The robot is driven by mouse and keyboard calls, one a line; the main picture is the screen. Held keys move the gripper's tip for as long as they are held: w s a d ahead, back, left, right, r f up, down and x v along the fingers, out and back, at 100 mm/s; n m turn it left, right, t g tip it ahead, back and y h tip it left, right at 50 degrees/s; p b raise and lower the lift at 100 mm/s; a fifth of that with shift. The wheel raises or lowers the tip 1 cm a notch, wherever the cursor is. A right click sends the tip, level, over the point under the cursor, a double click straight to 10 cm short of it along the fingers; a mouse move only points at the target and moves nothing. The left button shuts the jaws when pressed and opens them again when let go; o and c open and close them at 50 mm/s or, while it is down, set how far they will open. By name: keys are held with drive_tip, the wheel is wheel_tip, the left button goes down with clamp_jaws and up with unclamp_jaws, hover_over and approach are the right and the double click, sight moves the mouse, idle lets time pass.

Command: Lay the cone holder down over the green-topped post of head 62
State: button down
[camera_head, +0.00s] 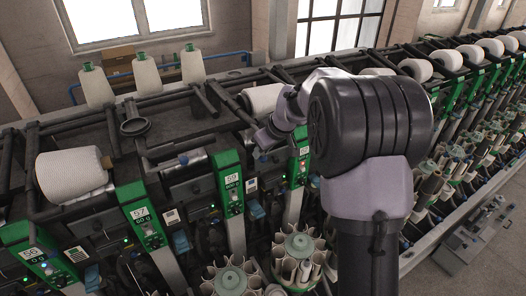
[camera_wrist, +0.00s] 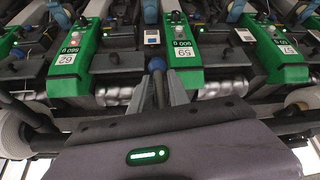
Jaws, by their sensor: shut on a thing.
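The green-topped post of head 62 (camera_head: 300,160) stands right of centre in the head view. Its numbered green top (camera_wrist: 70,55) shows upside down at left in the wrist view. My gripper (camera_head: 264,140) points down between the posts of heads 59 and 62, mostly hidden in the head view by my wrist. In the wrist view its two grey fingers (camera_wrist: 161,92) are shut around a dark rod, seemingly the cone holder's handle, with a blue knob (camera_wrist: 157,63) at its end. The rest of the holder is hidden behind my gripper body.
Posts of head 59 (camera_head: 230,185) and head 57 (camera_head: 140,210) stand left of head 62. A white cone (camera_head: 262,98) lies behind my wrist, another (camera_head: 70,175) at left. Several upright cones (camera_head: 147,75) stand at the back. Round tube magazines (camera_head: 300,245) stand in front.

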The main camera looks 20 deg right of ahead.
drive_tip(key=shift+s+f, duration=0.1)
drive_tip(key=shift+f, duration=0.1)
idle(0.3)
drive_tip(key=c, duration=1.5)
unclamp_jaws()
drive_tip(key=shift+s+d+r, duration=0.1)
drive_tip(key=shift+s, duration=0.05)
drive_tip(key=shift+r, duration=0.1)
drive_tip(key=shift+r, duration=0.35)
drive_tip(key=v, duration=1.6)
drive_tip(key=shift+s+d+r, duration=0.15)
drive_tip(key=shift+s+d, duration=0.05)
drive_tip(key=shift+s, duration=0.1)
